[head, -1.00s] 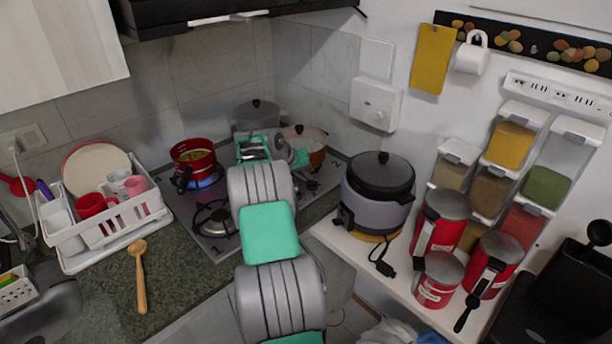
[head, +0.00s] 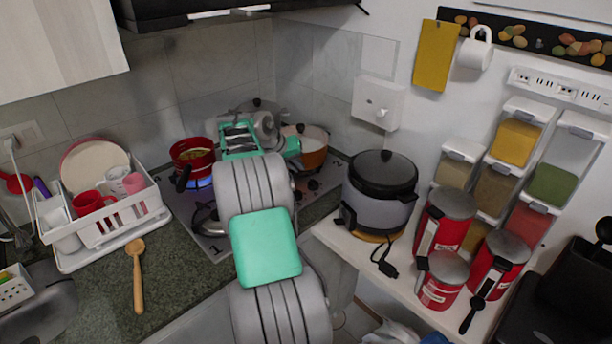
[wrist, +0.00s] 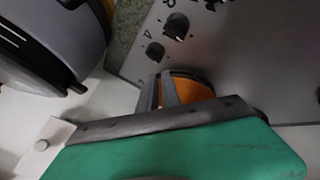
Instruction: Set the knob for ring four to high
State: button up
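The hob (head: 205,240) is in the corner, with small dark knobs near its right edge in the head view. The wrist view shows two knobs close up: one beside a mark like a 4 (wrist: 155,52), and another (wrist: 176,25) farther up by a second mark. The marks are blurred. My gripper (wrist: 163,92) shows in the wrist view as two narrow dark fingers below the knobs, apart from them, with orange behind. Its opening is unclear. In the head view the fingertips are hidden behind my arm.
A red pot (head: 193,158) stands over a blue flame. A grey rice cooker (head: 380,205) stands right of the hob, also in the wrist view (wrist: 60,35). A dish rack (head: 125,233) stands at left.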

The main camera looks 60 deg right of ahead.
aim_at(314, 181)
jog(key=o, duration=0.4)
jog(key=d+t+y+b, duration=0.1)
jog(key=w+d+f+n+t+b, duration=0.1)
jog(key=w+t+y+b, duration=0.1)
jog(key=b, duration=0.1)
jog(key=shift+w+d+f+n+y, duration=0.2)
jog(key=shift+d+f+n+y, duration=0.1)
jog(key=shift+d, duration=0.1)
jog(key=o, duration=0.6)
jog(key=s+n+y+b, duration=0.1)
jog(key=s, duration=0.1)
jog(key=s+r+n+t+b, duration=0.1)
jog(key=s, duration=0.2)
jog(key=s+d+n+y+b, duration=0.1)
jog(key=s+b, duration=0.1)
jog(key=s, duration=0.1)
jog(key=shift+s+d+r+t+y, duration=0.1)
jog(key=shift+s+r+t+y, duration=0.1)
jog(key=shift+t+y, duration=0.15)
jog(key=b+x, duration=0.2)
jog(key=x, duration=0.5)
jog(key=shift+w+f, duration=0.2)
jog(key=shift+w, duration=0.1)
jog(key=shift+c, duration=0.5)
grip_shut()
